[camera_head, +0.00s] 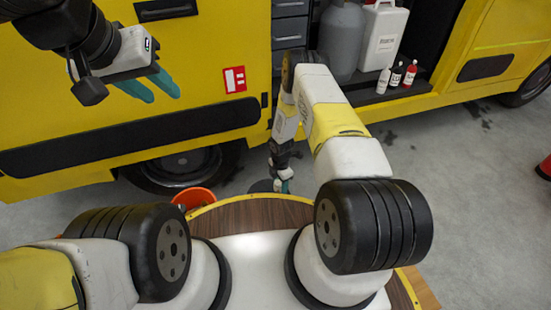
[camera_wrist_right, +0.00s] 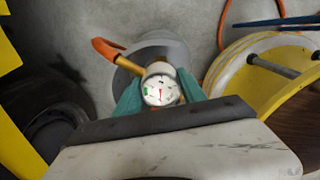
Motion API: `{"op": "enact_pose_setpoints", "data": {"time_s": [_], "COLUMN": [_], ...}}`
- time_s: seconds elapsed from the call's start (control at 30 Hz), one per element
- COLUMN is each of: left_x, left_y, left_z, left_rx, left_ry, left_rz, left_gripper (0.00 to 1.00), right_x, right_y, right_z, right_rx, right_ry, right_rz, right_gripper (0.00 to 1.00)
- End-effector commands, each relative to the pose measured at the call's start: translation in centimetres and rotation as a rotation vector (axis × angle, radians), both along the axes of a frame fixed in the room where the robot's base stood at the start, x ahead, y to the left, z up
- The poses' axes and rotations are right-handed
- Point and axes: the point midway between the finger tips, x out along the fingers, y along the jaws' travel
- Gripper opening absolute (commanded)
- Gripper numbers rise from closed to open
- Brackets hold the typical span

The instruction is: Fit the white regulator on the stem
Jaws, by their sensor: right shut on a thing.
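The white regulator (camera_wrist_right: 160,90) has a round white dial with a red needle and a green mark. A brass neck with an orange end (camera_wrist_right: 108,50) sticks out to its upper left. My right gripper (camera_head: 283,186) is low beside the wooden-topped base; in the right wrist view its teal fingers (camera_wrist_right: 160,94) are shut on the regulator from both sides. A grey round body (camera_wrist_right: 172,47) lies behind the regulator; I cannot tell whether they touch. The stem cannot be made out. My left gripper (camera_head: 150,87) is raised at the upper left, open and empty, fingers apart.
A yellow truck (camera_head: 200,70) stands ahead. Its shelf holds a grey container (camera_head: 341,40), a white jug (camera_head: 383,38) and small bottles (camera_head: 396,76). The grey floor at right (camera_head: 460,180) is mostly clear.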

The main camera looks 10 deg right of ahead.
Motion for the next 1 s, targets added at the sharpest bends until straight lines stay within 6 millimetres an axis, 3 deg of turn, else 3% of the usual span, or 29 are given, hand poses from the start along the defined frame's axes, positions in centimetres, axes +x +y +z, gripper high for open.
{"op": "enact_pose_setpoints", "data": {"time_s": [0.8,0.83,0.93,1.0], "left_x": [0.0,0.0,0.0,0.0], "left_y": [0.0,0.0,0.0,0.0], "left_z": [0.0,0.0,0.0,0.0], "left_rx": [0.0,0.0,0.0,0.0], "left_ry": [0.0,0.0,0.0,0.0], "left_rz": [0.0,0.0,0.0,0.0], "left_gripper": [0.36,0.36,0.36,0.36], "right_x": [0.0,0.0,0.0,0.0], "right_y": [0.0,0.0,0.0,0.0], "right_z": [-1.0,-1.0,-1.0,-1.0], "right_rx": [0.0,0.0,0.0,0.0], "right_ry": [-0.001,-0.001,-0.001,0.0], "right_rz": [0.0,0.0,0.0,0.0], "right_gripper": [0.05,0.53,0.73,0.73]}}
